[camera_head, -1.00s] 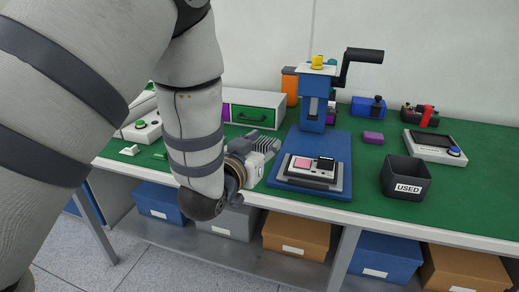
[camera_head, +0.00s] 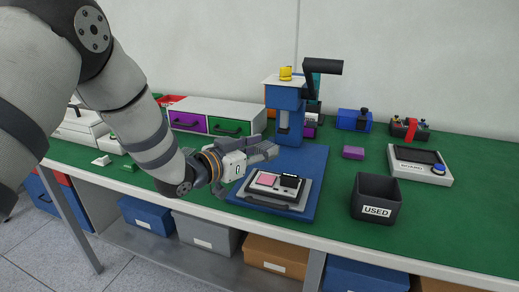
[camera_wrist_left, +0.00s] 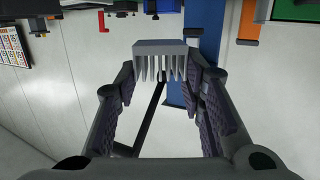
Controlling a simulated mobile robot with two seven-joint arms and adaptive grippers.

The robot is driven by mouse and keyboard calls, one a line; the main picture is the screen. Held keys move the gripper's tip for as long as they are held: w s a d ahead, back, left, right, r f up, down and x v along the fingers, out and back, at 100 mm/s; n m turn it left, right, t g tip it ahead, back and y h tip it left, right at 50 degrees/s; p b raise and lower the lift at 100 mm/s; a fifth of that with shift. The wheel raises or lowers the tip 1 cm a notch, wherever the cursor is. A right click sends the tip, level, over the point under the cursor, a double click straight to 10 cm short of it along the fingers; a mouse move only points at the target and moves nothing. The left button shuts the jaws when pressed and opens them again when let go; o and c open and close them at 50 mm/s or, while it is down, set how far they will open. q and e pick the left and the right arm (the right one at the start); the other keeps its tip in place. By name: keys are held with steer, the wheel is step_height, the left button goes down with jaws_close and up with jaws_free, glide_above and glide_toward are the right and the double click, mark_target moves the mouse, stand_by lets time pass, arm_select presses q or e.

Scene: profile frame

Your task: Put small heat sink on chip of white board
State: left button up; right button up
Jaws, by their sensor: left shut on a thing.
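My left gripper (camera_head: 264,153) is just above and behind the left part of the fixture. It is shut on the small heat sink (camera_wrist_left: 160,49), a grey block with thin fins that shows between the fingers in the left wrist view. In the head view the heat sink is hard to tell from the fingers. The chip's own surface is not clearly seen. My right gripper is not in view.
The blue press (camera_head: 287,108) with a black crank stands behind the board. A dark bin marked USED (camera_head: 376,199) stands to its right. Drawers (camera_head: 213,118) stand at the back left.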

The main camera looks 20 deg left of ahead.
mark_target(260, 184)
arm_select(q)
steer(key=shift+r, duration=0.1)
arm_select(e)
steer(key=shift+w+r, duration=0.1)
arm_select(q)
steer(key=shift+r, duration=0.15)
steer(key=shift+f+b, duration=0.6)
steer(key=shift+f, duration=2.55)
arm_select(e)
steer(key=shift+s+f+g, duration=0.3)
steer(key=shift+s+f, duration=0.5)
arm_select(q)
steer(key=shift+f, duration=0.6)
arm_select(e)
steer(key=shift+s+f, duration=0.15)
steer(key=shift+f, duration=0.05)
arm_select(q)
steer(key=o, duration=1.3)
steer(key=shift+c, duration=0.2)
